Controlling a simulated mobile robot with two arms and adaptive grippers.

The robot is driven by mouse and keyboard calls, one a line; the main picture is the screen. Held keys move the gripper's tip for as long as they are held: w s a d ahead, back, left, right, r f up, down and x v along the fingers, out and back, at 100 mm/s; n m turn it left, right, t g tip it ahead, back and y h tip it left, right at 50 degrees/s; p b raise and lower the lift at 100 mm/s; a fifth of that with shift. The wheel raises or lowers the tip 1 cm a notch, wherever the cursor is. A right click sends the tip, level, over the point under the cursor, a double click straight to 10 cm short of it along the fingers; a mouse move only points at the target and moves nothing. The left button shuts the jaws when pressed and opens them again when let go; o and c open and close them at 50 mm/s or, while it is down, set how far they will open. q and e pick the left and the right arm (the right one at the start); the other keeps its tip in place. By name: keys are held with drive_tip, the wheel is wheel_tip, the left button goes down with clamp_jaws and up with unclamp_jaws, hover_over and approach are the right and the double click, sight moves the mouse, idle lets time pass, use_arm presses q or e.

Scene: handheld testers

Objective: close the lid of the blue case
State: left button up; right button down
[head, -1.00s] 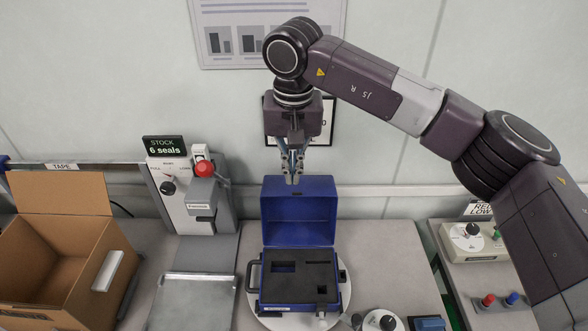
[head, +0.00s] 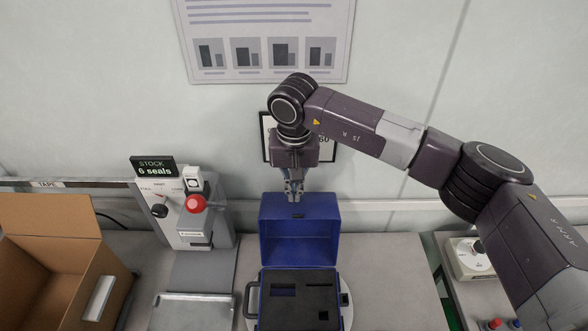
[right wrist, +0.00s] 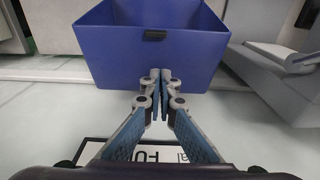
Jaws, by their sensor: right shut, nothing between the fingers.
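The blue case (head: 342,300) stands open on the bench, with black foam (head: 315,284) with cut-outs in its base. Its lid (head: 300,233) stands up at the back, with a dark latch on it. My right gripper (head: 294,199) is shut and empty, pointing down at the middle of the lid's top edge. In the right wrist view the closed fingertips (right wrist: 160,75) overlap the lid (right wrist: 120,62) near its edge; I cannot tell whether they touch it. My left gripper is not in view.
A round pale turntable (head: 347,308) shows under the case. A sealing device (head: 185,215) with a red knob and an open cardboard box (head: 50,265) stand to the left. A control box (head: 468,258) is at the right. The bench right of the case is clear.

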sight(294, 211)
drive_tip(key=s+p, duration=0.2)
drive_tip(key=s, duration=0.1)
drive_tip(key=shift+s+r+p, duration=0.1)
drive_tip(key=shift+s+p, duration=0.2)
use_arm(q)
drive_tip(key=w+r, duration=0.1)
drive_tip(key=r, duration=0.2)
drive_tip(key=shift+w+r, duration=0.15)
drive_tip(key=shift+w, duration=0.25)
